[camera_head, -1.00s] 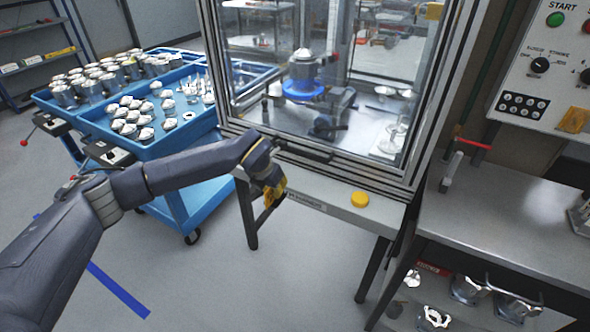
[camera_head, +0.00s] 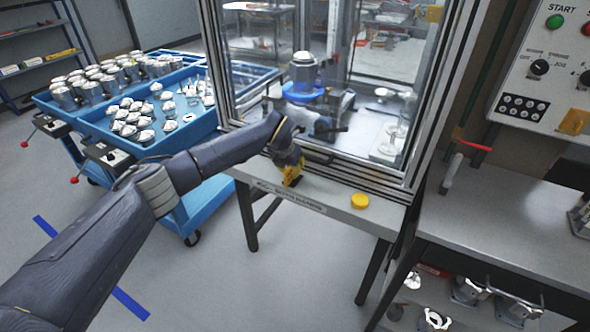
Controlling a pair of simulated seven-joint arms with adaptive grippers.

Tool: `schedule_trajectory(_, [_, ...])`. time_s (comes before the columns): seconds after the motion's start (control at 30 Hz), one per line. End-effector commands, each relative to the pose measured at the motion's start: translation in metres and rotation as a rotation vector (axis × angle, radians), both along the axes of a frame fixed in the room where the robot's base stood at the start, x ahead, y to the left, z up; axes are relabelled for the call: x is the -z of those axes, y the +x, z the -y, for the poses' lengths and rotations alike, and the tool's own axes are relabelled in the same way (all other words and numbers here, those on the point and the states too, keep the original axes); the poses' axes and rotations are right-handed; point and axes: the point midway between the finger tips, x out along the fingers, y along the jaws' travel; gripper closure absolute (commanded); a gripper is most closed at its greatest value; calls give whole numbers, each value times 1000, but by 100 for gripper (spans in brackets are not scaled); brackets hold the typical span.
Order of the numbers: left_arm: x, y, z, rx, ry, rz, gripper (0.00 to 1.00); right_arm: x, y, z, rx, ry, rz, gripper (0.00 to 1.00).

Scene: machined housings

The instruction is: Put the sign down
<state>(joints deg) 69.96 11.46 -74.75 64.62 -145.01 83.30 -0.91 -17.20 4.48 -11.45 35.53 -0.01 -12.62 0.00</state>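My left gripper (camera_head: 290,172) is over the ledge in front of the glass-fronted machine, pointing down. Yellow shows at its fingers, and I cannot tell whether this is part of the gripper or a small held sign. I cannot tell whether the fingers are open or shut. No separate sign is clear in the view. My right gripper is not in view.
A round yellow button (camera_head: 360,201) sits on the light ledge (camera_head: 334,201), right of my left gripper. The machine's framed window (camera_head: 365,110) stands behind. A blue cart (camera_head: 150,150) with metal parts is at left. A grey workbench (camera_head: 515,225) is at right.

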Motion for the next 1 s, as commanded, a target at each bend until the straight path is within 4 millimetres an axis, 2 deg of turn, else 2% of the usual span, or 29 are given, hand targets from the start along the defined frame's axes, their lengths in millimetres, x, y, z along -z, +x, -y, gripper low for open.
schedule_trajectory(0.23, [0, 16, 10, 0, -1, 0, 100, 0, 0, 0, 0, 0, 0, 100])
schedule_trajectory(0.33, [6, 15, 9, 0, 0, -1, 100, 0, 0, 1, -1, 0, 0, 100])
schedule_trajectory(0.77, [9, 15, 9, 0, 0, -1, 100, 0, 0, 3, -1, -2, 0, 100])
schedule_trajectory(0.8, [9, 15, 9, 0, 0, -1, 92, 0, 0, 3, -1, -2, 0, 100])
schedule_trajectory(0.97, [8, 15, 9, 0, 0, 0, 73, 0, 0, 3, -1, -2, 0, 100])
schedule_trajectory(1.0, [8, 15, 9, 0, 0, 0, 73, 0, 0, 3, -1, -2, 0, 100])
